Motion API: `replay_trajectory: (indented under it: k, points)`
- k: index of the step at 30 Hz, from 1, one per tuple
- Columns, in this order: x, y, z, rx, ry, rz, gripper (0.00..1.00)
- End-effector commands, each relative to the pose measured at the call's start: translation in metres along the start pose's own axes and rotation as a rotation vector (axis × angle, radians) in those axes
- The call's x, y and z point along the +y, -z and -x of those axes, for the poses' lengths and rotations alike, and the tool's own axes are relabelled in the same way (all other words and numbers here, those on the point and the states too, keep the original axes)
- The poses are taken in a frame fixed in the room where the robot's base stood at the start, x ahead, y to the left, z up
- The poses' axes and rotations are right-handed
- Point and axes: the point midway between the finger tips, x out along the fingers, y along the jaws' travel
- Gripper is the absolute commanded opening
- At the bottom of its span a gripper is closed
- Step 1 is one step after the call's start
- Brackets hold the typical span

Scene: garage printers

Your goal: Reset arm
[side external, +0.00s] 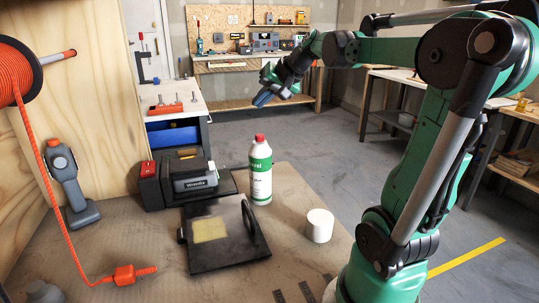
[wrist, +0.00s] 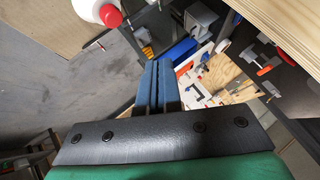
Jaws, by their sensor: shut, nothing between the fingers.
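My gripper (side external: 263,99) is raised in the air at the end of my green arm, above and behind the work table. In the wrist view its two blue fingers (wrist: 156,75) lie side by side, shut with nothing between them. In the side view it is apart from everything on the table. The white bottle with a red cap and green label (side external: 260,172) stands upright below it. The bottle's red cap also shows at the top left of the wrist view (wrist: 110,16).
On the table (side external: 150,262) are a black tray with a yellow patch (side external: 215,258), a white cylinder (side external: 319,226), a black-and-red machine (side external: 180,180) and a grey handheld tool (side external: 68,185). An orange cord (side external: 45,165) hangs at left. The air around my gripper looks clear.

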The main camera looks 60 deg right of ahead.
Motion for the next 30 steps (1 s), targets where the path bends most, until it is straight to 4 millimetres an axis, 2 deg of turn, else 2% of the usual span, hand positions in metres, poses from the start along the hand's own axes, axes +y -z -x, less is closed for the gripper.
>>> replay_trajectory:
  k: [11,14,17,22,24,27,30]
  points:
    - [0.000,0.000,0.000,0.000,0.000,0.000,0.00]
    - [-0.006,-0.009,-0.003,-0.016,0.000,0.030,0.00]
    - [-0.025,-0.041,-0.011,-0.066,0.000,0.133,0.00]
    - [-0.058,-0.132,-0.022,-0.169,0.000,0.445,0.00]
    - [-0.064,-0.167,-0.023,-0.195,0.005,0.576,0.00]
    - [-0.065,-0.206,-0.023,-0.212,0.014,0.735,0.00]
    - [-0.064,-0.231,-0.023,-0.216,0.025,0.843,0.00]
